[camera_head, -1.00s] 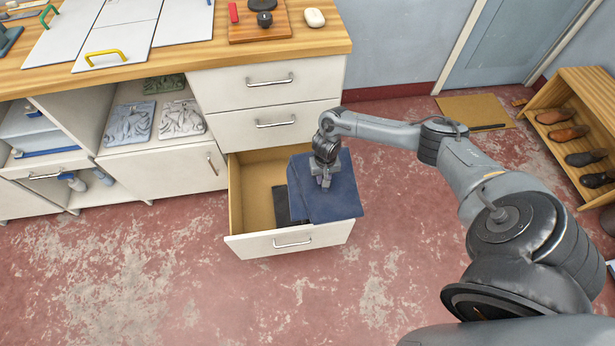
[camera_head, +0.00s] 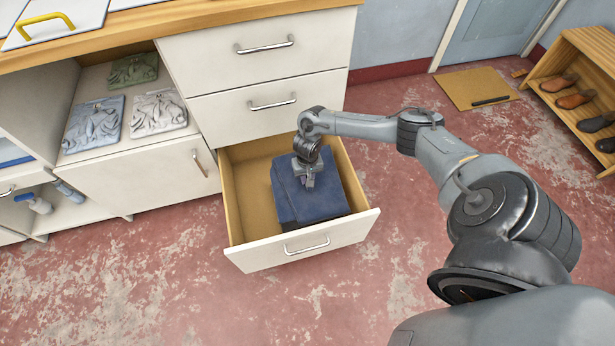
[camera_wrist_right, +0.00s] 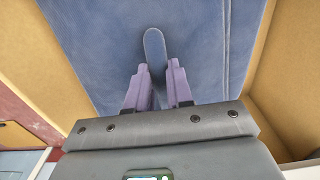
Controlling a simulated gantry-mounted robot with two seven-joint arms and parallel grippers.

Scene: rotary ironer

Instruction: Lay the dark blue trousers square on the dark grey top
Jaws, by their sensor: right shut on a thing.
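The folded dark blue trousers (camera_head: 325,201) are inside the open drawer (camera_head: 240,205), toward its right side. They fill much of the wrist view (camera_wrist_right: 95,40), with tan drawer surfaces on both sides. My right gripper (camera_head: 308,183) is over their upper left part. In the wrist view its purple fingers (camera_wrist_right: 156,75) are shut on a pinched ridge of the blue cloth. The dark grey top is hidden, so I cannot tell how squarely the trousers lie over it or whether they rest on it. My left gripper is not in view.
The drawer's white front (camera_head: 300,241) and wooden sides surround the trousers. Bare drawer floor shows at the left. Two shut drawers stand above it. Folded garments (camera_head: 95,124) lie on the open shelf at left. A shoe rack (camera_head: 580,90) stands far right.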

